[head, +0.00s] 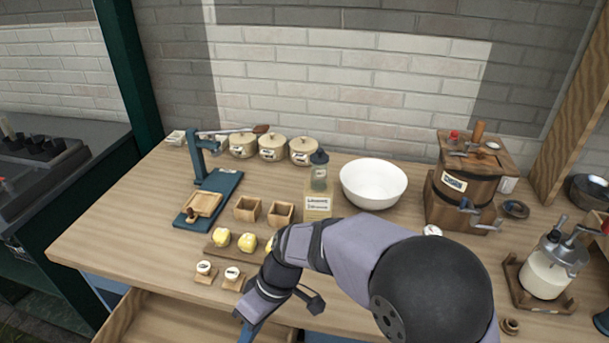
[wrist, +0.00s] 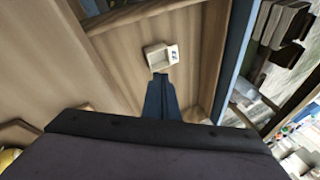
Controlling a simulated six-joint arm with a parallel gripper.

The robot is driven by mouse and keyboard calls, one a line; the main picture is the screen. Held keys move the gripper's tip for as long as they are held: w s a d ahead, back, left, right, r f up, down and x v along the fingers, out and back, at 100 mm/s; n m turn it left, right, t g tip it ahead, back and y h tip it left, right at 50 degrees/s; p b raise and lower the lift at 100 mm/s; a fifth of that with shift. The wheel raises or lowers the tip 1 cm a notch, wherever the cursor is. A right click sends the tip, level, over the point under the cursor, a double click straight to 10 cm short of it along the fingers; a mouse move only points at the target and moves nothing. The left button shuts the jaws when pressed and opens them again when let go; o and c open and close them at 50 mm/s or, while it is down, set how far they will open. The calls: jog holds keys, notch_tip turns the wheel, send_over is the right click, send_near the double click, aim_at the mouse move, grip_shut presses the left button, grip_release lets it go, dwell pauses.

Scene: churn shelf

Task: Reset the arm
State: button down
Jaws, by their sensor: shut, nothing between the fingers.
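My arm reaches in from the lower right of the head view and bends down over the front edge of the wooden table (head: 140,220). My gripper (wrist: 160,78) shows in the wrist view as blue fingers, shut and empty. In the head view, only part of its blue end shows at the bottom edge. The fingers point into an open wooden drawer (head: 150,318). A small pale block with a label (wrist: 161,56) lies in the drawer just beyond the fingertips in the wrist view. I cannot tell whether the fingers touch it.
Yellow balls (head: 248,242) on a board and small white-topped pieces (head: 232,273) stand near the arm. Behind are a jar (head: 319,172), a white bowl (head: 373,182), a blue press (head: 215,185) and lidded pots (head: 272,148). A wooden churn (head: 462,190) stands right.

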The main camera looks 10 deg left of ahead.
jog(key=w+d+r+m, duration=0.1)
jog(key=d, duration=0.2)
jog(key=w+d+r+m+t+p, duration=0.1)
jog(key=d, duration=0.3)
jog(key=w+d+r+m, duration=0.1)
jog(key=d+m, duration=0.1)
jog(key=d, duration=0.2)
jog(key=shift+w+d+r+h+p, duration=0.1)
jog(key=shift+w+d+h+p, duration=0.1)
jog(key=shift+w+h+p, duration=0.15)
jog(key=s+d+r+m+t+h+p, duration=0.1)
jog(key=d+m, duration=0.3)
jog(key=d, duration=0.7)
jog(key=s+d+r+m+t+h+p, duration=0.1)
jog(key=d+m, duration=0.4)
jog(key=d, duration=0.7)
jog(key=shift+s+r+m+h+p, duration=0.3)
jog(key=shift+s+r+h+p, duration=0.25)
jog(key=shift+s+r+p, duration=0.45)
jog(key=shift+s+d+f, duration=0.1)
jog(key=shift+s+f, duration=0.15)
jog(key=shift+f, duration=0.05)
notch_tip(320, 180, down, 23)
jog(key=b, duration=2.2)
jog(key=shift+r+b, duration=0.2)
jog(key=shift+b, duration=0.15)
